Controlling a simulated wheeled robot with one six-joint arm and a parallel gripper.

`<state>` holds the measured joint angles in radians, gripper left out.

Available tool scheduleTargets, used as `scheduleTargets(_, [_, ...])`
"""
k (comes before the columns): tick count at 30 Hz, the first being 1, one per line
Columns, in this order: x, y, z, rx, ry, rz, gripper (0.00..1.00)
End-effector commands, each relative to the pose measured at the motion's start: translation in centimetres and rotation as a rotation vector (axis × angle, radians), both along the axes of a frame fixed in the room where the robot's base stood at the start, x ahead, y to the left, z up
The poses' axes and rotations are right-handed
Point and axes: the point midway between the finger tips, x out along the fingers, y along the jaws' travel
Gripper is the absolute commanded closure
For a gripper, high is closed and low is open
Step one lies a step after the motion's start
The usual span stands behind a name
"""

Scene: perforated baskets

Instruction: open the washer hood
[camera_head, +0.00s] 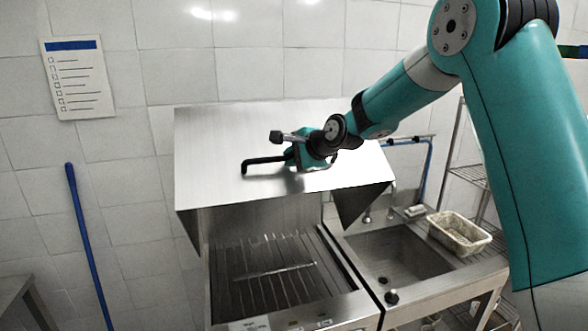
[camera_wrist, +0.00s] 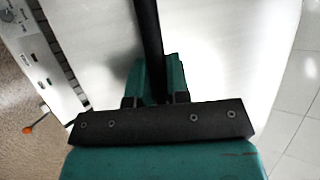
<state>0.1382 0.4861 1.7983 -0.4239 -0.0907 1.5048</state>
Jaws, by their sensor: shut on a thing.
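The washer hood (camera_head: 218,135) is a brushed steel cover in the head view. It stands raised above the slatted washer bed (camera_head: 240,285), with an open gap below its front edge. A black bar handle (camera_head: 262,161) runs along the front of the hood. My gripper (camera_head: 300,158) is shut on this handle, and my wrist hides part of it. In the wrist view the two teal fingers (camera_wrist: 158,82) close around the black bar (camera_wrist: 147,28), with the pale hood surface behind.
A steel sink (camera_head: 400,255) adjoins the washer on the right, with a perforated basket (camera_head: 460,232) on its counter. A wire rack (camera_head: 470,175) stands behind. A blue pole (camera_head: 85,240) leans on the tiled wall at left.

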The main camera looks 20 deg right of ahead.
Motion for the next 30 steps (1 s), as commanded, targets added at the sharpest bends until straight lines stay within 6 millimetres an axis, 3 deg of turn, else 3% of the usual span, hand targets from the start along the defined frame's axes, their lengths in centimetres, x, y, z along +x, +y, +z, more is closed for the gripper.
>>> scheduleTargets(3, [0.19, -0.02, 0.84, 0.002, -0.002, 0.002, 1.0])
scheduleTargets(15, [0.19, -0.28, 0.93, 0.004, -0.001, 0.001, 1.0])
scheduleTargets(16, [0.19, -0.28, 0.93, 0.004, -0.001, 0.001, 0.81])
scheduleTargets(19, [0.18, -0.29, 0.91, 0.004, -0.001, 0.001, 0.59])
scheduleTargets(30, [-0.18, -0.43, 1.06, 0.003, -0.001, -0.001, 0.59])
